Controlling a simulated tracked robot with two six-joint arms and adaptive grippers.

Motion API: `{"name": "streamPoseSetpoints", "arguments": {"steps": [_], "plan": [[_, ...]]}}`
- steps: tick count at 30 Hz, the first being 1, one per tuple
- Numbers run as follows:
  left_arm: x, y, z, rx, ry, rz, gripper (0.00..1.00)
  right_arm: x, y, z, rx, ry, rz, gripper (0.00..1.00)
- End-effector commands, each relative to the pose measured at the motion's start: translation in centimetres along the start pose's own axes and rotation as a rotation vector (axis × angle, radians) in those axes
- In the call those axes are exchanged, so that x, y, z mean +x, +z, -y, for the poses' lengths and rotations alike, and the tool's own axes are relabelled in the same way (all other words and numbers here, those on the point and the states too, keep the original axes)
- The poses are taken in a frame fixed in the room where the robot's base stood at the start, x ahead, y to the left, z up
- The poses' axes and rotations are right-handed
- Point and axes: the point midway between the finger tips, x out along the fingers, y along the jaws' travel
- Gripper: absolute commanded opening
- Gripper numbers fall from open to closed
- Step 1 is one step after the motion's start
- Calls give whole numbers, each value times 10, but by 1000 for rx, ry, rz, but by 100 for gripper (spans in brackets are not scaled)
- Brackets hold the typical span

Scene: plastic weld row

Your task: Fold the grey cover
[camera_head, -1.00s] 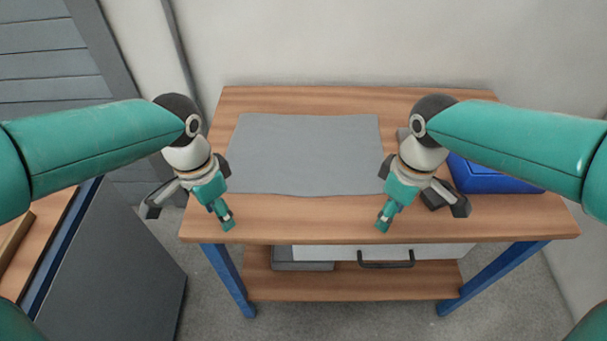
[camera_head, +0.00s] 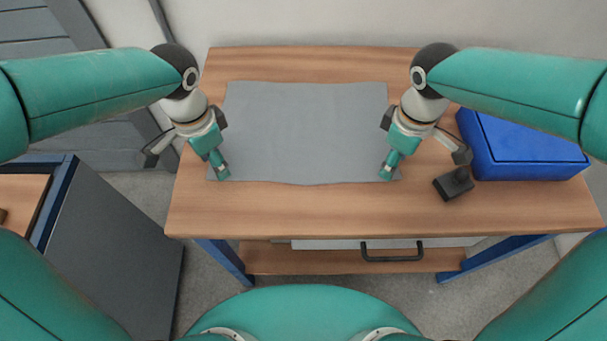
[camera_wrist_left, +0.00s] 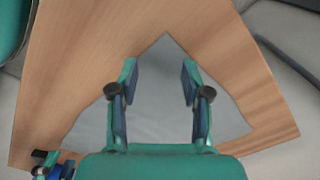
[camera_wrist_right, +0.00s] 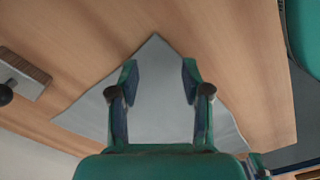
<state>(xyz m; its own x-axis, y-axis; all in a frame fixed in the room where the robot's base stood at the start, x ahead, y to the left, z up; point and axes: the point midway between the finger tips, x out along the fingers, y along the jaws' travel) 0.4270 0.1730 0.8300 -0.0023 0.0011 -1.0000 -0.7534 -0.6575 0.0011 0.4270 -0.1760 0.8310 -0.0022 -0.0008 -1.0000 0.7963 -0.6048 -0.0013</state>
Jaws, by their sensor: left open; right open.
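The grey cover (camera_head: 304,135) lies flat and spread out on the wooden table. Its near edge faces me. My left gripper (camera_head: 219,174) is open over the cover's near left corner. In the left wrist view, that corner of the cover (camera_wrist_left: 160,85) points up between the open fingers (camera_wrist_left: 160,72). My right gripper (camera_head: 387,173) is open over the near right corner. In the right wrist view, the corner of the cover (camera_wrist_right: 157,90) shows between the open fingers (camera_wrist_right: 158,75). Neither gripper holds the cover.
A blue box (camera_head: 525,147) stands on the table's right side. A small dark object (camera_head: 453,184) with a knob sits just left of it. The wooden table (camera_head: 300,210) is bare in front of the cover. A grey cabinet (camera_head: 115,235) stands at the left.

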Motion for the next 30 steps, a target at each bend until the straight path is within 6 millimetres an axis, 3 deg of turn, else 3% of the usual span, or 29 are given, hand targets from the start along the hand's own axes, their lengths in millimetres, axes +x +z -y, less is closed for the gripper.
{"name": "streamPoseSetpoints", "arguments": {"steps": [7, 27, 30], "plan": [[20, 0, 0, -2, 1, 0, 48, 19, 0, 0, -1, -1, 0, 48], [24, 1, 0, -2, 1, -1, 48, 26, -1, 0, -2, 0, -1, 48], [24, 1, 0, -2, 1, -1, 41, 26, -1, 0, -2, 0, -1, 41]]}}
